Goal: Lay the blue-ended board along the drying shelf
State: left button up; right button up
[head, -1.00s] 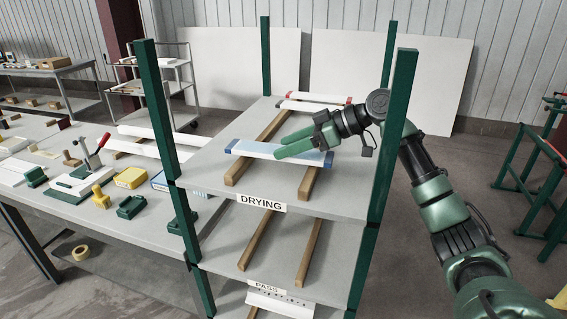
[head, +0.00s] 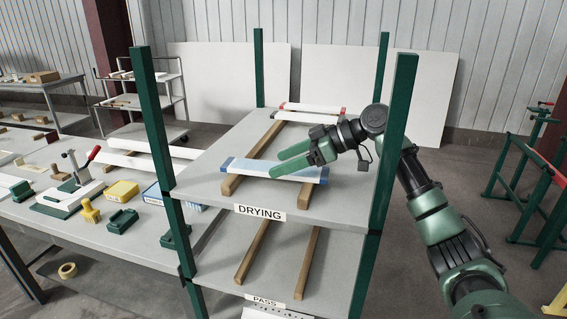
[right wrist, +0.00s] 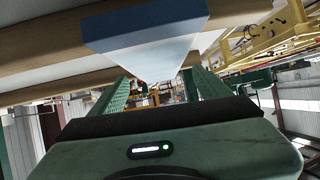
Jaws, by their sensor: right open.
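The blue-ended board (head: 262,169), white with a blue cap at each end, lies across two wooden strips on the shelf labelled DRYING (head: 215,185), lengthwise left to right near the front. My right gripper (head: 276,164) reaches in from the right, its two green fingers apart on either side of the board's middle, low at board height. In the right wrist view the board (right wrist: 150,62) and its blue cap (right wrist: 145,28) show close up between the open fingers (right wrist: 160,88). Contact under the board cannot be made out. My left gripper is not in view.
A red-ended board (head: 308,116) lies behind on the same strips. Green posts (head: 399,110) stand at the shelf corners, one close to my right arm. A bench (head: 135,235) with clamps and small blocks stands at left. A lower shelf (head: 325,255) has bare strips.

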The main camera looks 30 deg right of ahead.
notch_tip(320, 180, up, 6)
jog(key=f+b, duration=0.1)
jog(key=b, duration=0.2)
send_over(328, 171)
jog(key=shift+s+a+r, duration=0.1)
jog(key=shift+r, duration=0.15)
